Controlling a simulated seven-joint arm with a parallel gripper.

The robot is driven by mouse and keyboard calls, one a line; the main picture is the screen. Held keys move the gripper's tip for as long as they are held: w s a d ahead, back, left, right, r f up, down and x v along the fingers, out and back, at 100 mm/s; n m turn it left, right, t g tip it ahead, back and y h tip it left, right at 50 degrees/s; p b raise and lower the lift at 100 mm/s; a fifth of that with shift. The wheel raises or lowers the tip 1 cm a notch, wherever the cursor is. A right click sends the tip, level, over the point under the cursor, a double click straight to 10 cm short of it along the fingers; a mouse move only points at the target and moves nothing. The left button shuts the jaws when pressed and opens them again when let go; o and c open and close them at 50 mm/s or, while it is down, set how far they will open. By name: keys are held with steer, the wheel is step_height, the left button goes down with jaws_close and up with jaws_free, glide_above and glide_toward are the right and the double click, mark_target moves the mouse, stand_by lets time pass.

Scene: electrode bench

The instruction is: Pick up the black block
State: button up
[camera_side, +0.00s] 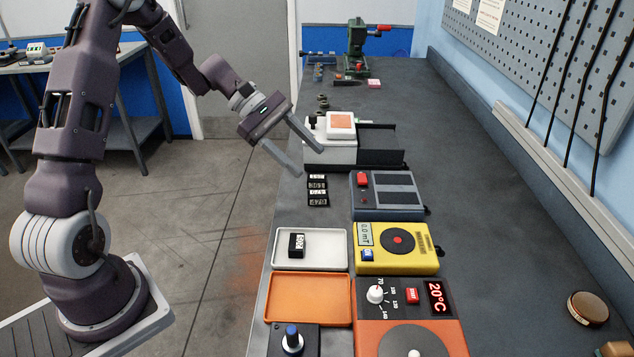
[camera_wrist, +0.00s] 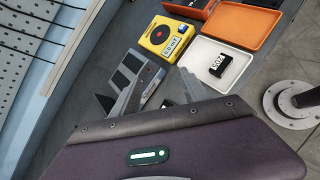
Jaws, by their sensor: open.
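A black block (camera_side: 297,245) with a white label on it sits in the left part of the white tray (camera_side: 338,262) on the bench. The wrist view also shows the black block (camera_wrist: 218,66) in the white tray (camera_wrist: 197,84). My gripper (camera_side: 310,161) is open and empty. It is tilted and hangs above the bench's left edge, beyond the tray and well apart from the block. Its two fingers (camera_wrist: 168,73) also show in the wrist view, with the block to their right. Several small black labelled pieces (camera_side: 317,190) lie in a column on the bench near the gripper.
An orange tray (camera_side: 309,321) lies just in front of the white one. A yellow meter (camera_side: 414,261), a grey-blue device (camera_side: 387,213) and an orange hot plate (camera_side: 440,334) stand to the right. A white device (camera_side: 331,153) is close to my fingers. The bench's right side is mostly clear.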

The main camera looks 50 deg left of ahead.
mark_target(312, 178)
steer(key=w+a+f+n+t, duration=0.1)
steer(key=a+f+n, duration=0.2)
steer(key=a+f, duration=0.1)
steer(key=w+a+f+n+t, duration=0.1)
steer(key=a+f+n+t, duration=0.1)
steer(key=a+f+n, duration=0.1)
steer(key=w+a+f+n+t, duration=0.2)
steer(key=a+f+n, duration=0.1)
steer(key=a+f, duration=0.1)
steer(key=shift+a+f, duration=0.4)
steer(key=shift+f, duration=0.4)
steer(key=shift+w+d+f+n, duration=0.2)
steer(key=shift+w+f+n, duration=0.05)
steer(key=shift+n, duration=0.05)
steer(key=w+d, duration=0.2)
steer(key=w+d+f, duration=0.1)
steer(key=w+d, duration=0.1)
steer(key=shift+w+d+f, duration=0.1)
steer(key=shift+d, duration=0.25)
jaws_close()
